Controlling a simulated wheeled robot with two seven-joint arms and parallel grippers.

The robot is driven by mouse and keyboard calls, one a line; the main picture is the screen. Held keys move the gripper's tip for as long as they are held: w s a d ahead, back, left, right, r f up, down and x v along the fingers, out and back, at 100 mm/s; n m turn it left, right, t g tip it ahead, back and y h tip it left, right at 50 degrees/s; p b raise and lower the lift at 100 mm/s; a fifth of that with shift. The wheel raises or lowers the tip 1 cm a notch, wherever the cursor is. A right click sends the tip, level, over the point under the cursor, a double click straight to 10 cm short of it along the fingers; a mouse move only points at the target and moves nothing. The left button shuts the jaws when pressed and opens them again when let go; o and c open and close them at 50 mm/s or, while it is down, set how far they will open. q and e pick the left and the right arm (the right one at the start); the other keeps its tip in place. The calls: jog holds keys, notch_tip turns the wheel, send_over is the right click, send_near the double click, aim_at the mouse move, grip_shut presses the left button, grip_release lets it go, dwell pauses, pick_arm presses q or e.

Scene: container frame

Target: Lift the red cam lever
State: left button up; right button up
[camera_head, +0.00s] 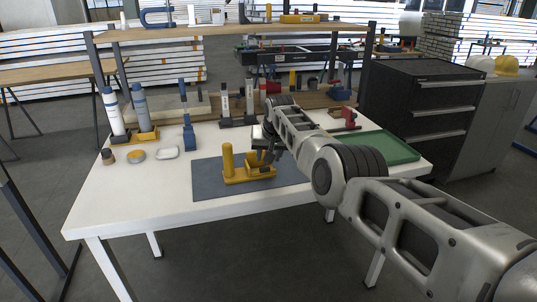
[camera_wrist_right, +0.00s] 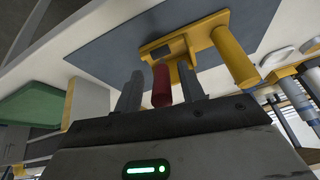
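The red cam lever (camera_wrist_right: 161,86) shows in the right wrist view as a short red rounded bar beside a yellow fixture (camera_wrist_right: 187,45). The fixture has a flat base and a thick yellow post, and it stands on a blue-grey mat (camera_head: 207,184) on the white table. In the head view the yellow fixture (camera_head: 248,176) is left of and below my right gripper (camera_head: 266,156), and I cannot make out the lever there. In the wrist view my right gripper (camera_wrist_right: 161,92) is open, with the lever between its two fingers and gaps showing. My left gripper is not in view.
A green tray (camera_head: 388,149) lies at the table's right, near a red clamp-like part (camera_head: 346,118). White-and-blue bottles (camera_head: 112,111) stand at the left. Small blue and black tools stand behind the mat, below a wooden shelf (camera_head: 240,29). The front left table surface is clear.

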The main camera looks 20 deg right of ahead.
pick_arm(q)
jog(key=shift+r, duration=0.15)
pick_arm(e)
jog(key=shift+r, duration=0.15)
jog(key=shift+s+a+r+p, duration=0.1)
jog(key=shift+s+r+p, duration=0.05)
jog(key=shift+r+p, duration=0.55)
jog(key=shift+p+v, duration=0.9)
jog(key=shift+p, duration=0.25)
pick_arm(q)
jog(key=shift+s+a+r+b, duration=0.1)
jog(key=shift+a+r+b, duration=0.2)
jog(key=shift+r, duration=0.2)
pick_arm(e)
jog(key=v, duration=1.2)
jog(key=shift+s, duration=0.3)
